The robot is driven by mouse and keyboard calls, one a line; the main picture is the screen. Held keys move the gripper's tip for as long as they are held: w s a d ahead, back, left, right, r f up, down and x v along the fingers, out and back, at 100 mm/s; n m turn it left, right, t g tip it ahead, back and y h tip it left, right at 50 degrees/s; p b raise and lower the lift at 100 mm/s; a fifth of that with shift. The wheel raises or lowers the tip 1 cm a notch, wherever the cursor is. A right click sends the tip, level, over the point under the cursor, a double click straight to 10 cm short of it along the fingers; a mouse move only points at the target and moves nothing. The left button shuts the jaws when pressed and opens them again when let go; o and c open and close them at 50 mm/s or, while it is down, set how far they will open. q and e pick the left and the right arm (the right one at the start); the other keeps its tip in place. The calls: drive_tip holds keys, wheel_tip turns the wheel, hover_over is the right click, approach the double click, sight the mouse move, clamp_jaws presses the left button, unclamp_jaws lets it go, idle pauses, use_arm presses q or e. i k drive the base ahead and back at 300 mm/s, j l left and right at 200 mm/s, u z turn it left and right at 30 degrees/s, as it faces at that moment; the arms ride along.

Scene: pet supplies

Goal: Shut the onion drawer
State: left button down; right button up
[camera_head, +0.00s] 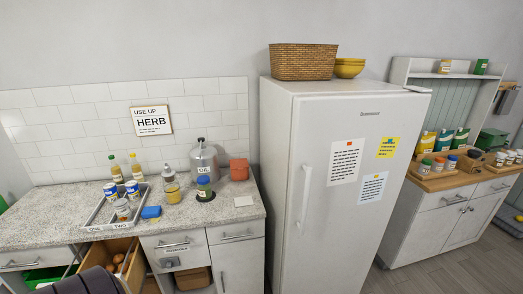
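A wooden drawer (134,272) stands pulled out under the left counter, at the bottom of the head view. Several round brown things that look like onions (118,262) lie in it. Its front and handle are not clearly visible. A dark rounded shape at the bottom edge covers part of the drawer's left side; it may be part of my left arm, but I cannot tell. No fingers of my left or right gripper can be made out.
A shut drawer with a handle (173,243) and a small label is just right of the open one. A green container (45,275) shows at lower left. The counter holds a grey tray (100,222) with cans and bottles. A white fridge (335,190) stands right of the counter.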

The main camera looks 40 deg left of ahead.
sight(109, 270)
drive_tip(key=u, duration=2.95)
